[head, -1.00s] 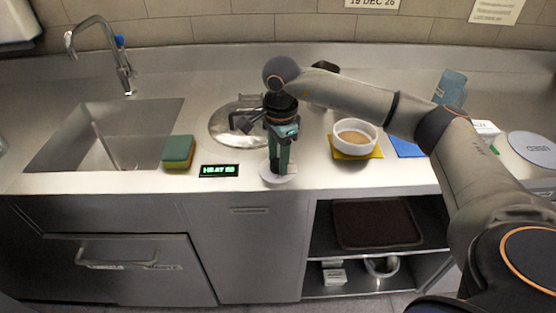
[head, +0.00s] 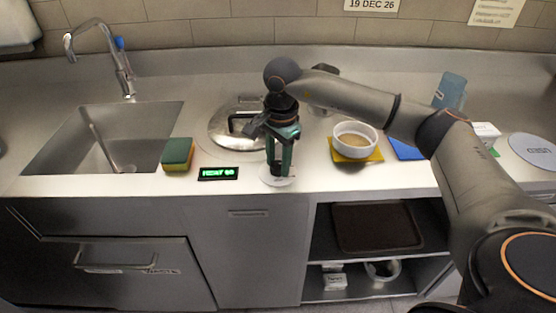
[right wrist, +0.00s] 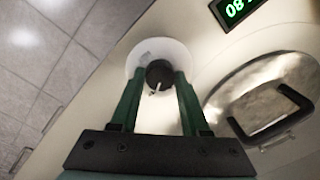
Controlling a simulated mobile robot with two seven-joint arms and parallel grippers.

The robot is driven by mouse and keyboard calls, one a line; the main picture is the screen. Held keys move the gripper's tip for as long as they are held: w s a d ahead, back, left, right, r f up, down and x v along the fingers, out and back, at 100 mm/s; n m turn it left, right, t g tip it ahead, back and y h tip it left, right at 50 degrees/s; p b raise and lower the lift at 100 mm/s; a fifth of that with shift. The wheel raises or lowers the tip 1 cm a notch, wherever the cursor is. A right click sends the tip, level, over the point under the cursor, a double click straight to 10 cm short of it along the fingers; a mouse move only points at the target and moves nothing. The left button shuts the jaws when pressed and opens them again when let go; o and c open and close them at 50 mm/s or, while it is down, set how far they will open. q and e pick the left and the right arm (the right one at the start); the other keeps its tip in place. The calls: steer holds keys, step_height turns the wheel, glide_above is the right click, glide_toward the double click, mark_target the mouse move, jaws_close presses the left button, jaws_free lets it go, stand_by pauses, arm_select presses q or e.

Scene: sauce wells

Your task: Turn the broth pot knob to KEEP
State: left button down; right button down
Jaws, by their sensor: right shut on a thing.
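The broth pot knob is a small dark dial with a white pointer mark, seen in the right wrist view (right wrist: 158,75). It sits on a round white plate (head: 278,181) at the counter's front edge. My right gripper (head: 278,168) points down over it, its green fingers shut on the knob from both sides, as the right wrist view shows (right wrist: 157,82). The pot lid (head: 232,127), with a dark handle, lies behind. A green-lit display (head: 218,173) is left of the knob; its text is blurred in the head view and cut off in the wrist view. My left gripper is not in view.
A green and yellow sponge (head: 177,154) lies left of the display, by the sink (head: 60,140). A white bowl (head: 355,137) on a yellow mat (head: 352,158) stands close on the right. A blue mat (head: 405,150) and blue cup (head: 450,91) are farther right.

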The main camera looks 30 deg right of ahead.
steer(key=c, duration=0.7)
jaws_free()
steer(key=shift+c, duration=0.2)
steer(key=o, duration=0.4)
steer(key=shift+c, duration=0.2)
step_height(320, 180, up, 13)
steer(key=shift+s+f, duration=0.2)
steer(key=shift+s, duration=0.15)
